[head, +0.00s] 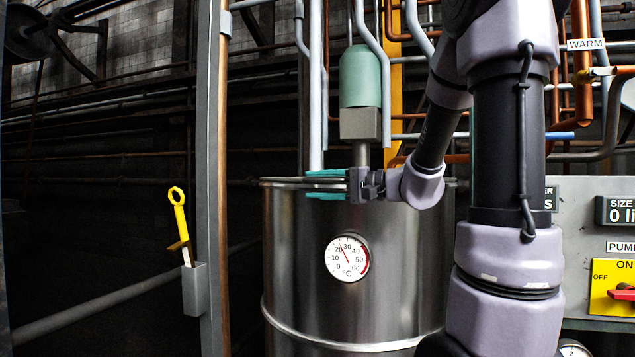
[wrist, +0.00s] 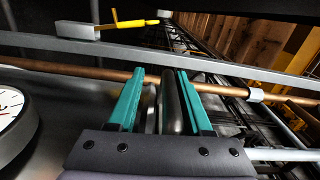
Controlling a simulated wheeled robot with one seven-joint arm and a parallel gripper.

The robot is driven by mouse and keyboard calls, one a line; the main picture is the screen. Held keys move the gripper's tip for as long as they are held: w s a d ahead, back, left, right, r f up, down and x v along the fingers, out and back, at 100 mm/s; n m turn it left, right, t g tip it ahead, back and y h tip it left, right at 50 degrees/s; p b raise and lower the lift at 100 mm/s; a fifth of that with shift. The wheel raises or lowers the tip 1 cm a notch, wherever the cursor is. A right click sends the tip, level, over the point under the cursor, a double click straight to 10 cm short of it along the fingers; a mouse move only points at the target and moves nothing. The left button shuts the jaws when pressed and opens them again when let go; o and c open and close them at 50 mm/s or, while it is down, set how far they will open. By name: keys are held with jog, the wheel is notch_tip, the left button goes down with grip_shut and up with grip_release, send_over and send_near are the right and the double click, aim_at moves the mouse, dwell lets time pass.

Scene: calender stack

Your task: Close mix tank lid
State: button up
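The mix tank (head: 400,260) is a shiny steel drum with a round dial thermometer (head: 347,258) on its front. Its lid (head: 285,182) shows edge-on as a thin, dark, flat band along the top; I cannot tell whether any gap lies below it. My gripper (head: 325,184) is at the tank's top front edge, its teal fingers one above the other, above and below the rim. In the wrist view my gripper (wrist: 160,100) has its fingers apart, with dark and silver rounded edges (wrist: 172,105) between them. Whether either finger touches them is unclear.
A grey post (head: 209,150) with a copper pipe stands left of the tank, with a yellow-handled tool (head: 179,215) in its holder. A green cylinder (head: 361,77) on a grey block hangs above the tank. A control panel (head: 585,240) is at right.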

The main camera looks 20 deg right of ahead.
jog(key=shift+r, duration=0.15)
jog(key=shift+s+d, duration=0.15)
jog(key=shift+d, duration=0.05)
jog(key=v, duration=1)
jog(key=shift+s+d, duration=0.15)
